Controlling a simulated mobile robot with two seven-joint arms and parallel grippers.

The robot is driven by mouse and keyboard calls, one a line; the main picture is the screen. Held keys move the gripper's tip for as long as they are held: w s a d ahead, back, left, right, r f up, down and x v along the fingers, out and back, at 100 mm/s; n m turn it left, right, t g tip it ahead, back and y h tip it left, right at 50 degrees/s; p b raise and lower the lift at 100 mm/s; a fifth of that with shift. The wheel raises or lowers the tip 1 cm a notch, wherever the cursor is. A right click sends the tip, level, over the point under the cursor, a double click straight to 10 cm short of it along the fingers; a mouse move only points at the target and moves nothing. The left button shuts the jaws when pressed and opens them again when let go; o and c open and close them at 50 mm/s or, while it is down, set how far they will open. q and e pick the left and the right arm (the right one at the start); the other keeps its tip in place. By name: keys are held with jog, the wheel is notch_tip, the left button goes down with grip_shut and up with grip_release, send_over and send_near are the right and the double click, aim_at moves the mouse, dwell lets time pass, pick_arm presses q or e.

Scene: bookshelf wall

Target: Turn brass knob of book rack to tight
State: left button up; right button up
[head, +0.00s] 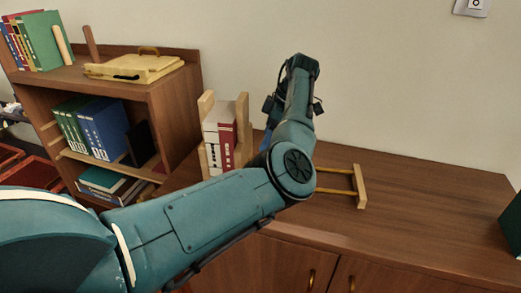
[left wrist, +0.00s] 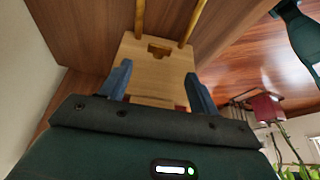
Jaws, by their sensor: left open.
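The wooden book rack (head: 361,186) stands on the cabinet top in the head view, its brass rods running left behind my arm. Red and white books (head: 220,135) stand at its left end. In the left wrist view a pale wood plate (left wrist: 150,62) has two brass rods (left wrist: 190,22) running from its top edge. A small brass-brown piece on the plate looks like the knob (left wrist: 159,49). My left gripper (left wrist: 157,74) is open, its blue fingers apart on either side of the plate, with the knob beyond the fingertips. My left arm hides the rack's middle in the head view. My right gripper is not in view.
A brown shelf unit (head: 175,110) with books and a yellow case (head: 135,67) stands at left. The cabinet top (head: 430,205) is clear right of the rack. A dark green object (head: 512,225) is at the right edge. The wall is behind.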

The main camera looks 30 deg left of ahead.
pick_arm(q)
jog(key=v, duration=0.5)
jog(key=shift+d+r, duration=0.15)
jog(key=shift+r, duration=0.15)
